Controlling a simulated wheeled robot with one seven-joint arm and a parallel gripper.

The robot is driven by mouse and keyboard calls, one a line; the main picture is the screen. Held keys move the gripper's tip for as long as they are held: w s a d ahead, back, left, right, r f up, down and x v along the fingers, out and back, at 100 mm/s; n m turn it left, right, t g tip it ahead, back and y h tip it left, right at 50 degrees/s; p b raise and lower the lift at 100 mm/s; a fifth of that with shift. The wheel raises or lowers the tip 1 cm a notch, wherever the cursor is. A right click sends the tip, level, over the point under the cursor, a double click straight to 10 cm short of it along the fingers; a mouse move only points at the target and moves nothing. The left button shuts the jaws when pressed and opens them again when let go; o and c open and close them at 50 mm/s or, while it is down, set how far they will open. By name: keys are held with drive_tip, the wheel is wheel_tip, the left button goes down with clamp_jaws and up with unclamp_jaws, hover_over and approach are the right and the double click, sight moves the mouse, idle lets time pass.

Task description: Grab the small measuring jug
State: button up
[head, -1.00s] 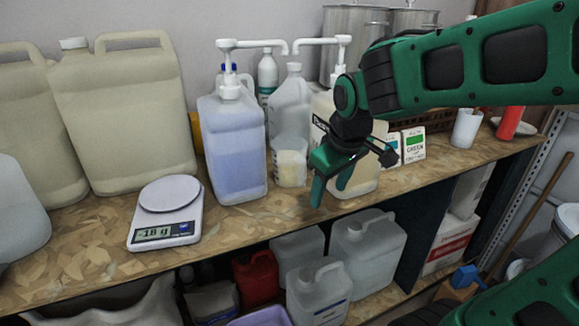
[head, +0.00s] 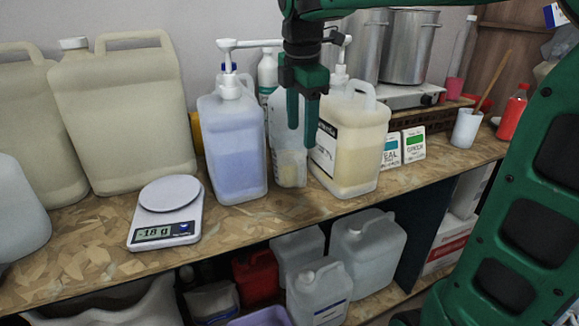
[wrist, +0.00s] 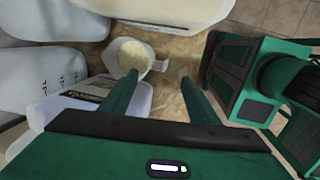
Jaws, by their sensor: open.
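The small measuring jug (head: 290,174) is a clear cup with pale contents, standing upright on the wooden shelf between the blue-liquid pump jug (head: 234,150) and the cream-liquid pump jug (head: 352,150). My gripper (head: 301,138) points down in front of it, open and empty, and its fingers hide the upper part of the jug. In the wrist view the measuring jug (wrist: 128,56) shows from above with its handle toward the right. The open gripper (wrist: 158,79) has its left fingertip near the jug's rim; I cannot tell whether they touch.
A clear bottle stands behind the jug, mostly hidden. Large cream canisters (head: 125,110) stand at the back left. Small boxes (head: 413,143) and a white cup (head: 466,129) are to the right.

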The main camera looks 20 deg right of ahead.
sight(301, 158)
drive_tip(key=shift+n, duration=0.4)
drive_tip(key=f, duration=0.3)
drive_tip(key=w+f, duration=0.1)
drive_tip(key=f, duration=0.2)
drive_tip(key=w+d+f, duration=0.1)
drive_tip(key=f, duration=0.3)
clamp_jaws()
